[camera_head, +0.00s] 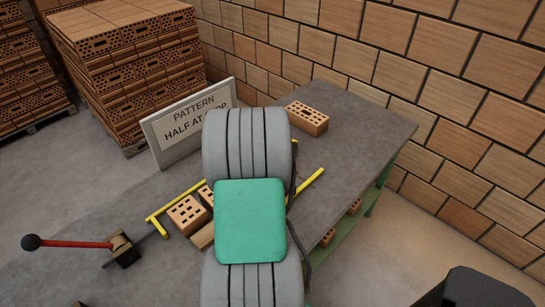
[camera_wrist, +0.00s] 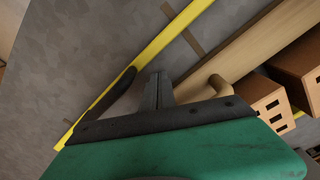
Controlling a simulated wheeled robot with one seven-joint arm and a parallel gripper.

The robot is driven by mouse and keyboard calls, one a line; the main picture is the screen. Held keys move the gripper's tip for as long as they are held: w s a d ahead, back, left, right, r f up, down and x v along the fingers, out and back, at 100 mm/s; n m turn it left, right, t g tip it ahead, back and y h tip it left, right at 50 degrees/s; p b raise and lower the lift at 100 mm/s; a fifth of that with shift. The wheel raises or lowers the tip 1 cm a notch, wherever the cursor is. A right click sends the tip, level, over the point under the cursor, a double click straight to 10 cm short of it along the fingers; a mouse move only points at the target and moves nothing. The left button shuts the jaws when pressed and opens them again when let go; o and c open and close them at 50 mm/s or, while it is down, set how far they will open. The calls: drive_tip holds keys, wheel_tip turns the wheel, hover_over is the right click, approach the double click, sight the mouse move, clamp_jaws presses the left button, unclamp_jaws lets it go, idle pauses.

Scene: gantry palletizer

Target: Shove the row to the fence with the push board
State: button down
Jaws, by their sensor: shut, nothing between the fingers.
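In the wrist view my gripper (camera_wrist: 157,78) is shut and empty, with its fingertips over the grey table. The push board (camera_wrist: 240,48) is a long pale wooden board lying slantwise to the right of the fingers. Its rounded handle (camera_wrist: 220,86) stands close beside them; I cannot tell whether they touch. Perforated orange bricks (camera_wrist: 262,99) of the row stand on the board's far right side. In the head view the row's bricks (camera_head: 187,215) and a bit of the board (camera_head: 202,237) show left of my arm. The yellow fence (camera_head: 173,201) shows on both sides. My arm hides my gripper and the middle.
A single brick (camera_head: 307,119) lies on the table (camera_head: 350,120) near the back. A sign (camera_head: 188,126) stands at the back left, before stacked brick pallets (camera_head: 130,60). A red lever with a black knob (camera_head: 70,243) is at left. Bricks (camera_head: 354,206) sit on a green lower shelf.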

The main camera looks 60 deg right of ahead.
drive_tip(key=shift+w, duration=0.1)
drive_tip(key=shift+w+d+r+b, duration=0.1)
drive_tip(key=shift+w+d+b, duration=0.2)
drive_tip(key=shift+w, duration=0.8)
drive_tip(key=shift+w+d+r+b, duration=0.1)
drive_tip(key=shift+w+d+b, duration=0.2)
drive_tip(key=shift+w, duration=0.8)
drive_tip(key=shift+w+d+b, duration=0.25)
drive_tip(key=shift+w+b, duration=0.05)
drive_tip(key=shift+w, duration=0.8)
drive_tip(key=shift+s, duration=0.1)
drive_tip(key=shift+s+a+f+p, duration=0.1)
drive_tip(key=shift+s+a+p, duration=0.1)
drive_tip(key=shift+s, duration=0.5)
drive_tip(key=shift+s+a+f+p, duration=0.1)
drive_tip(key=shift+s+a+p, duration=0.1)
drive_tip(key=shift+s, duration=0.5)
